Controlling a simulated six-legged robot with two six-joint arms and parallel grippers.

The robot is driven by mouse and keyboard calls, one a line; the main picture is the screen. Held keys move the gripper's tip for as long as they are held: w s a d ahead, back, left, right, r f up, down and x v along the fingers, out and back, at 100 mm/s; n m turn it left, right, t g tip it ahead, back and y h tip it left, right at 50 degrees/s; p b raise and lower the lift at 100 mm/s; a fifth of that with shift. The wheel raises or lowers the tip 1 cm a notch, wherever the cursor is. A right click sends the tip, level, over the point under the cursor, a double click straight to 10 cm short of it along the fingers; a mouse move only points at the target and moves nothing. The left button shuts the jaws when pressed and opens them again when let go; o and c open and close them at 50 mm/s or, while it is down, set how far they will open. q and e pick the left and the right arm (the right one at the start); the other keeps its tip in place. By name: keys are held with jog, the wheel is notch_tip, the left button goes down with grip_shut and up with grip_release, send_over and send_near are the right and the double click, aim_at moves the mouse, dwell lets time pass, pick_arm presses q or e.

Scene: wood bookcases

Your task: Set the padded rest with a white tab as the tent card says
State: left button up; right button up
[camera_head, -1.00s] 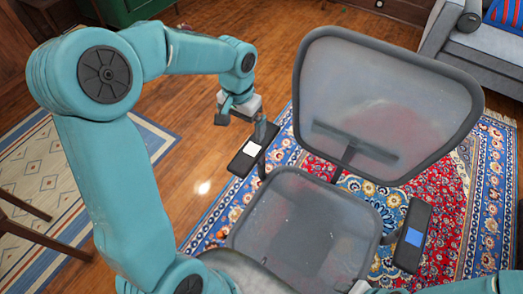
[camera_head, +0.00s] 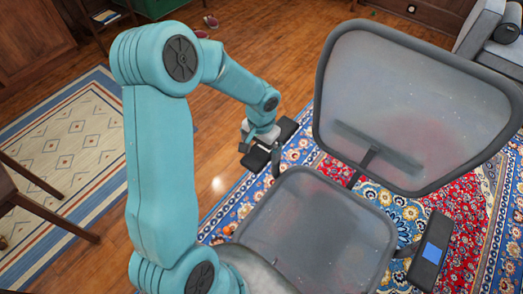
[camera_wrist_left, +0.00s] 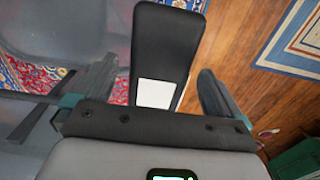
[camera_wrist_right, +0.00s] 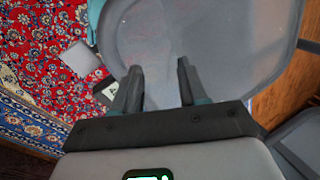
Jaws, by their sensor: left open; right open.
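The padded rest with a white tab is a long black armrest pad (camera_head: 287,128) on the left side of the mesh chair. In the left wrist view the pad (camera_wrist_left: 165,45) runs between my fingers, with its white tab (camera_wrist_left: 156,93) near the palm. My left gripper (camera_head: 260,156) is open over the pad, a finger on each side, with gaps. The gripper hides the tab in the head view. My right gripper (camera_wrist_right: 160,80) is open and empty, with mesh chair surface beyond it. A grey flat piece (camera_wrist_right: 78,58) lies over the rug; I cannot tell whether it is the tent card.
The chair has a mesh back (camera_head: 410,105) and seat (camera_head: 315,225). A second black rest with a blue tab (camera_head: 430,250) is on its right side. A patterned rug (camera_head: 490,190) lies under it. A grey sofa (camera_head: 490,40) stands at upper right.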

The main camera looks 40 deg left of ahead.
pick_arm(q)
jog(key=shift+f, duration=0.5)
pick_arm(e)
jog(key=shift+f, duration=0.1)
pick_arm(q)
jog(key=shift+c, duration=0.3)
jog(key=c, duration=1.5)
jog(key=shift+o, duration=0.2)
notch_tip(320, 180, down, 3)
jog(key=b, duration=0.3)
jog(key=shift+f, duration=0.1)
pick_arm(e)
notch_tip(320, 180, down, 3)
pick_arm(q)
jog(key=shift+w, duration=0.1)
jog(key=o, duration=1.5)
notch_tip(320, 180, up, 17)
jog(key=p, duration=0.4)
jog(key=shift+f, duration=0.15)
pick_arm(e)
notch_tip(320, 180, up, 4)
jog(key=shift+r, duration=0.1)
